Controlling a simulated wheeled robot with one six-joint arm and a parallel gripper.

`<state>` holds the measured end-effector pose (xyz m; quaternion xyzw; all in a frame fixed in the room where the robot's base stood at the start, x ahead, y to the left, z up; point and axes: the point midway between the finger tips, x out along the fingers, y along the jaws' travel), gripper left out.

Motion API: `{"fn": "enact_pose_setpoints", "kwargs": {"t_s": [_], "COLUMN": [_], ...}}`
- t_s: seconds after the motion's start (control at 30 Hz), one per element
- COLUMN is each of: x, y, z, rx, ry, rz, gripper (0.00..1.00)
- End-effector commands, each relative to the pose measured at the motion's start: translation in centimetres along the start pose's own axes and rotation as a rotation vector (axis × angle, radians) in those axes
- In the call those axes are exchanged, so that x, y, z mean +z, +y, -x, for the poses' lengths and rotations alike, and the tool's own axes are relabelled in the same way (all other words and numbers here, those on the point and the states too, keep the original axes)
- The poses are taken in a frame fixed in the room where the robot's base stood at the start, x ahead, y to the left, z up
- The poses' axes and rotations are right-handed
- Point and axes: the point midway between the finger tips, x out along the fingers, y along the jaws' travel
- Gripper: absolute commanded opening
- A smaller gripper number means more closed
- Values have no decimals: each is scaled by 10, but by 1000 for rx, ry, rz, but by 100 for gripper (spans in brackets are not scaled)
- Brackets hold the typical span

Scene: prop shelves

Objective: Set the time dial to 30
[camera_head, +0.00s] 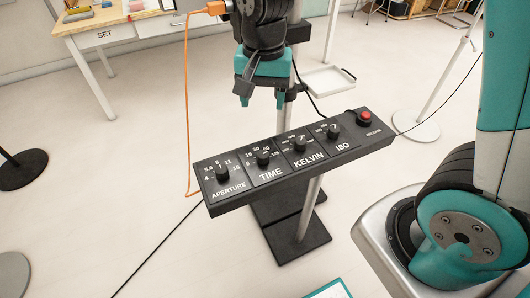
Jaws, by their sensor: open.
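A black control panel (292,177) on a stand holds a row of black knobs labelled APERTURE, TIME, KELVIN and ISO. The time dial (263,159) is the second knob from the left, with small white numbers around it, 30 among them. Its exact pointer setting is too small to read. My gripper (263,98) is teal with dark parts and points down. It is open and empty, above and behind the panel near the time dial, apart from it.
The aperture knob (222,175) and kelvin knob (300,144) flank the time dial closely. The ISO knob (333,131) and a red release button (365,117) sit further right. An orange cable (187,110) hangs left of my gripper. A table (110,35) stands at the back left.

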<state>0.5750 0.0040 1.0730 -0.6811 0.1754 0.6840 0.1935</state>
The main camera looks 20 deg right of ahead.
Motion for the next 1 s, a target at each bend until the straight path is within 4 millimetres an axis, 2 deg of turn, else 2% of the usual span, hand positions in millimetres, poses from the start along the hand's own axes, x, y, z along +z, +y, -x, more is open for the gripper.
{"fn": "enact_pose_setpoints", "kwargs": {"t_s": [0.1, 0.27, 0.7, 0.83, 1.0], "x": [-11, -11, -12, -12, -13], "y": [-1, 1, 4, 4, 4], "z": [-13, -35, -134, -157, -176], "rx": [24, 29, 29, 27, 25], "ry": [10, 9, 7, 8, 10], "rz": [-77, -88, -84, -84, -83], "gripper": [59, 59, 59, 59, 59]}}
